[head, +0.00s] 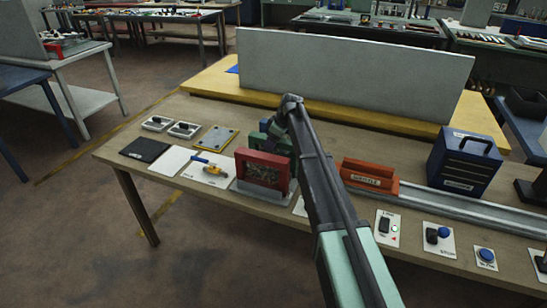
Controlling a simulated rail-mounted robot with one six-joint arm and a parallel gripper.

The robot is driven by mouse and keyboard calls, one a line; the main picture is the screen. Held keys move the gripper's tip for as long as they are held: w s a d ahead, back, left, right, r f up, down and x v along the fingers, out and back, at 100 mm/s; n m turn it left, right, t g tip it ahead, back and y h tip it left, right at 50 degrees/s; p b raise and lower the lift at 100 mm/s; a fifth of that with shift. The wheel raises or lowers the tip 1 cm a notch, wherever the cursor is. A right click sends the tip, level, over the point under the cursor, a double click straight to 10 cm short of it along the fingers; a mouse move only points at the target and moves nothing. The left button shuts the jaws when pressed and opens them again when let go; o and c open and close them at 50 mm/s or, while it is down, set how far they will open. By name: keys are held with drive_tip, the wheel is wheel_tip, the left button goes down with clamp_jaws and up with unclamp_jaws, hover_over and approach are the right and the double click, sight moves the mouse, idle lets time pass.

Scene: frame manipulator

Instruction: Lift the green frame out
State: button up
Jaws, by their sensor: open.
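A red frame (262,173) stands upright on a light grey base (243,187) near the middle of the table. Just behind it, a green piece (285,147) shows above its right side; this looks like the green frame, mostly hidden by the red one and my arm. My gripper (275,132) is at the end of my arm, just above and behind the red frame. It is open, but its fingers are small and partly covered. I cannot tell whether they touch the green frame.
A grey panel (350,75) stands behind. Several switches line the front right. A screwdriver-like tool (207,165) lies left.

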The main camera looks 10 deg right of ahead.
drive_tip(key=shift+f, duration=0.25)
idle(0.3)
clamp_jaws()
